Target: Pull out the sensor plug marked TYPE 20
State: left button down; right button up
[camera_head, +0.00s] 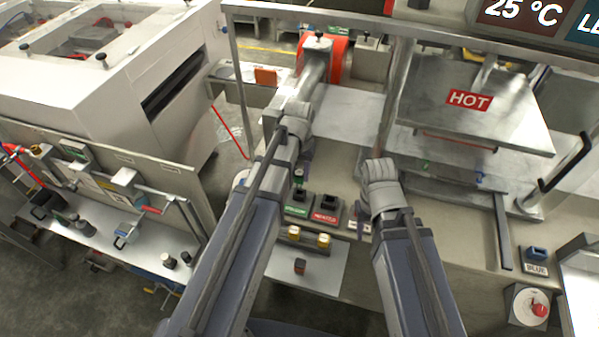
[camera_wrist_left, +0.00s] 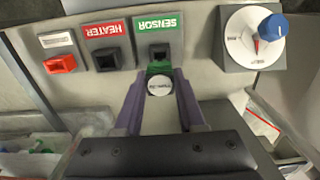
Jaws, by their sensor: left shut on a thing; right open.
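In the left wrist view, the purple fingers of my left gripper (camera_wrist_left: 160,105) are shut on a sensor plug (camera_wrist_left: 160,86) with a green body and a round white label. The label's small print is upside down and hard to read. The plug is right at the sensor socket (camera_wrist_left: 159,52) under the green SENSOR sign; I cannot tell how deep it sits. In the head view, my left gripper (camera_head: 302,168) is just behind the green sign (camera_head: 297,211). My right gripper (camera_head: 380,172) is open above the bench to the right, its fingers mostly hidden.
A HEATER socket (camera_wrist_left: 107,60) and a red switch (camera_wrist_left: 60,64) stand beside the sensor socket. A dial with a blue knob (camera_wrist_left: 271,27) is on its other side. In the head view, two yellow-topped pieces (camera_head: 308,236) and a hot press (camera_head: 470,100) are near.

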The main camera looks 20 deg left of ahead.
aim_at(299, 172)
pick_arm(q)
jog(key=shift+r+p, duration=1.5)
jog(key=shift+r, duration=0.05)
jog(key=shift+s+f, duration=0.1)
jog(key=shift+f, duration=0.05)
